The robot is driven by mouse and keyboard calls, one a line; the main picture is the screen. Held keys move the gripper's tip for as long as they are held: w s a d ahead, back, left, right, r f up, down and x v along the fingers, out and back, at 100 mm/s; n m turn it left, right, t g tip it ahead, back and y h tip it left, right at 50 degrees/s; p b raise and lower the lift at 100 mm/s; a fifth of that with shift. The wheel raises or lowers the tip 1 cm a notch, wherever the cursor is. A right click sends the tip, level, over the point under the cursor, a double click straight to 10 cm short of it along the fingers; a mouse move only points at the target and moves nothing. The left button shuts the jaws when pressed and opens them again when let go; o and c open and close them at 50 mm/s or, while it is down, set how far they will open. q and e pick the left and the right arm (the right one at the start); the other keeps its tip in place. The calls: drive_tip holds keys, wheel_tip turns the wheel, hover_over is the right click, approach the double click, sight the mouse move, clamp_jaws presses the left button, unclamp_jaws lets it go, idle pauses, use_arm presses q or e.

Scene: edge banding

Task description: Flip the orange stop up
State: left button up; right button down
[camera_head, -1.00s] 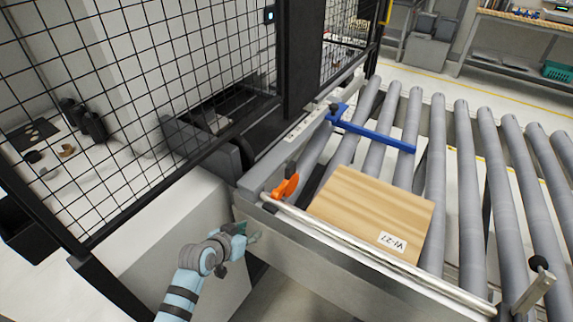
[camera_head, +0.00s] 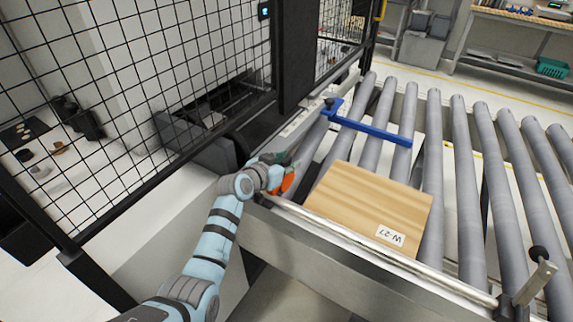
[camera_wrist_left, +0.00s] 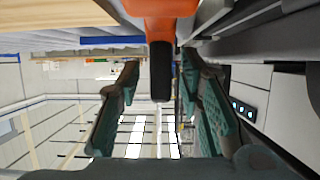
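The orange stop (camera_head: 288,182) sits at the near left corner of the roller conveyor, partly hidden behind my left gripper (camera_head: 282,160). In the left wrist view the orange stop (camera_wrist_left: 165,12) is at the top middle, and its dark end (camera_wrist_left: 160,70) hangs between the two fingers of my left gripper (camera_wrist_left: 160,82). The fingers are apart, with gaps visible on both sides of the dark end. My right gripper is not in view.
A wooden panel (camera_head: 365,205) with a label lies on the rollers (camera_head: 434,150), right of the stop. A blue bar (camera_head: 370,129) crosses the rollers behind it. A black mesh fence (camera_head: 150,85) stands on the left. A steel rail (camera_head: 345,238) runs along the conveyor's near edge.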

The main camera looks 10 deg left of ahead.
use_arm(q)
clamp_jaws()
idle(0.3)
drive_tip(key=shift+t+b, duration=0.3)
drive_tip(key=shift+b, duration=0.15)
drive_tip(key=s+t+h+b, duration=0.1)
drive_tip(key=t+b, duration=0.1)
drive_tip(key=b, duration=0.3)
drive_tip(key=s+a+r+t+b, duration=0.1)
drive_tip(key=t+b, duration=0.1)
drive_tip(key=b, duration=0.4)
drive_tip(key=s+r+t+h+b, duration=0.1)
drive_tip(key=b, duration=0.5)
drive_tip(key=shift+s+a+r+t+h, duration=0.15)
drive_tip(key=shift+s+a+t+h, duration=0.15)
drive_tip(key=shift+t, duration=0.1)
drive_tip(key=shift+s+r+b, duration=0.1)
drive_tip(key=shift+r+b, duration=0.15)
drive_tip(key=shift+b, duration=0.1)
